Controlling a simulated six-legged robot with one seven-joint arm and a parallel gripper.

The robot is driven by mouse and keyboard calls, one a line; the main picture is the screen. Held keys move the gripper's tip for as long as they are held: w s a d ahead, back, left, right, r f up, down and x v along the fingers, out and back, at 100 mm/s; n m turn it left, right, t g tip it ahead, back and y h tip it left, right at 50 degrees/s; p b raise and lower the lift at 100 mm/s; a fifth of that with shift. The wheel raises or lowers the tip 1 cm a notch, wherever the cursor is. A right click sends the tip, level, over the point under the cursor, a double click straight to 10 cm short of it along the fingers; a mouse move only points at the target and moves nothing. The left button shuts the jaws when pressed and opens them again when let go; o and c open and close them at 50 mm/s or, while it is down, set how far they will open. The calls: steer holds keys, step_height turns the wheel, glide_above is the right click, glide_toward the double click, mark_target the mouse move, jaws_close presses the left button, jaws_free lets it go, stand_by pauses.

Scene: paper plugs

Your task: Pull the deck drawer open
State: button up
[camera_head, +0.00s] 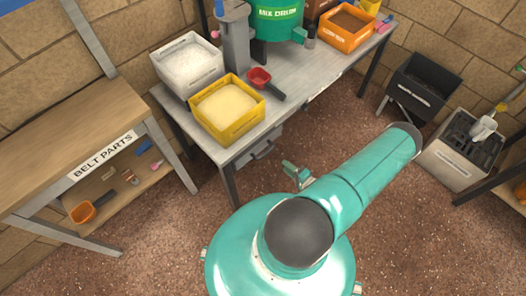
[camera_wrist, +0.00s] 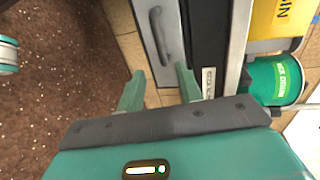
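The deck drawer is a grey panel (camera_wrist: 144,24) with a dark grey bar handle (camera_wrist: 158,35) in the wrist view. In the head view its grey front (camera_head: 262,149) shows partly under the workbench, below the front edge; how far it stands out is hard to tell. My gripper (camera_wrist: 160,85) is open, its two green fingers spread, with nothing between them. The handle lies just beyond the fingertips in the wrist view, apart from them. In the head view my gripper (camera_head: 297,173) shows small, to the right of the drawer, partly hidden by my arm.
The workbench (camera_head: 300,88) carries a yellow bin (camera_head: 228,110), a white bin (camera_head: 189,66), a red scoop (camera_head: 260,78) and a green mix drum (camera_head: 277,18). A wooden belt-parts bench (camera_head: 60,150) stands left. Dark and grey bins stand right. Brown floor (camera_head: 170,240) is open in front.

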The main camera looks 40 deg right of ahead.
mark_target(267, 151)
steer(key=x, duration=1.3)
steer(key=shift+w+a, duration=0.1)
steer(key=shift+w, duration=0.1)
jaws_close()
